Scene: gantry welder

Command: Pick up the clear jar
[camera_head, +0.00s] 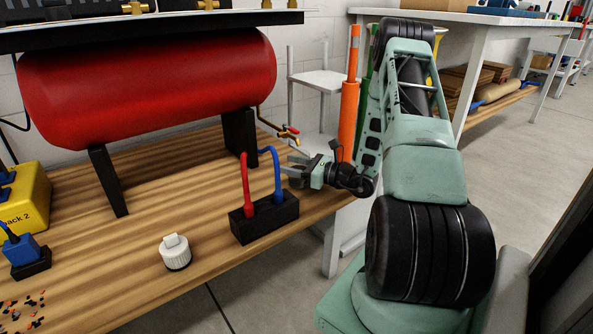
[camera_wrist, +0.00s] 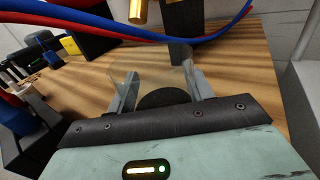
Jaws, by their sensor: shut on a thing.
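My gripper (camera_head: 302,168) is at the right end of the wooden bench, behind and right of the black block with the red and blue leads. In the wrist view my gripper (camera_wrist: 164,84) has its two grey fingers on either side of the clear jar (camera_wrist: 155,74), shut on it. The jar shows only as faint transparent edges, with a dark round patch between the fingers. In the head view I cannot make the jar out. Whether it touches the bench is unclear.
A red tank (camera_head: 150,85) stands on black legs at the back, with a brass valve (camera_head: 289,132) near my gripper. The black block (camera_head: 264,217) and a white-capped container (camera_head: 175,252) are to the left. An orange post (camera_head: 348,120) stands behind my arm.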

